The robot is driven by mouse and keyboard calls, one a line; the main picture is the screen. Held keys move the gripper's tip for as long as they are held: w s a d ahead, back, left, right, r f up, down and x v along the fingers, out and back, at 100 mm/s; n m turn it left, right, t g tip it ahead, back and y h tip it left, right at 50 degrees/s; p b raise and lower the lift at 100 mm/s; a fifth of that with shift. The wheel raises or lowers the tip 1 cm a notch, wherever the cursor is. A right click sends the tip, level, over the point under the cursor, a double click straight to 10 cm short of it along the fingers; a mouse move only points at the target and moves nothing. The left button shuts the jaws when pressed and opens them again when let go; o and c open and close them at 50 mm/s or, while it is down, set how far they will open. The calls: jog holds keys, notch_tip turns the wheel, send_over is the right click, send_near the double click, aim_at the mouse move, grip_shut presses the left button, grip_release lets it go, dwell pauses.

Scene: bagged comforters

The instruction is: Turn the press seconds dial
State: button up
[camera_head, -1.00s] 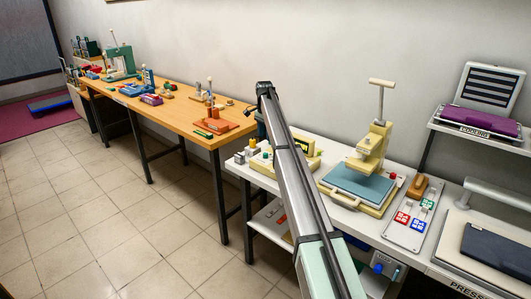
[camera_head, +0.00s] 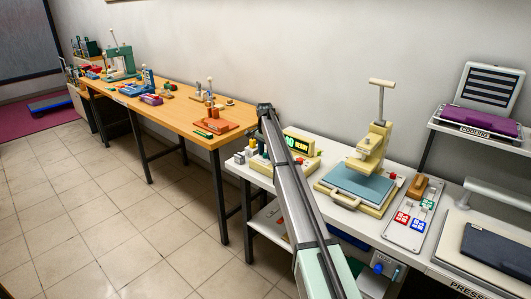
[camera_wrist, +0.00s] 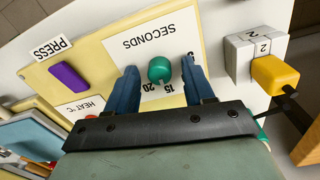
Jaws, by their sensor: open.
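The press seconds dial (camera_wrist: 159,69) is a round green knob on a white plate marked SECONDS in the wrist view, with 15 and 20 printed beside it. My gripper (camera_wrist: 162,85) is open, with one blue finger on each side of the dial. There is a gap between each finger and the dial. The yellow control box (camera_wrist: 92,62) carrying the dial also shows in the head view (camera_head: 312,165), partly behind my arm. In the head view my gripper and the dial are hidden.
On the box are a purple switch (camera_wrist: 68,77) by the PRESS label and a HEAT °C plate (camera_wrist: 82,109). A yellow knob (camera_wrist: 275,75) on a white block stands close on the right. The cream press (camera_head: 372,150) with a blue-grey pad stands right of the box.

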jog(key=shift+c, duration=0.5)
grip_shut()
jog(key=n, duration=0.4)
jog(key=shift+n, duration=0.4)
jog(key=n, duration=0.9)
jog(key=shift+n+t, duration=0.3)
jog(key=shift+n, duration=1.8)
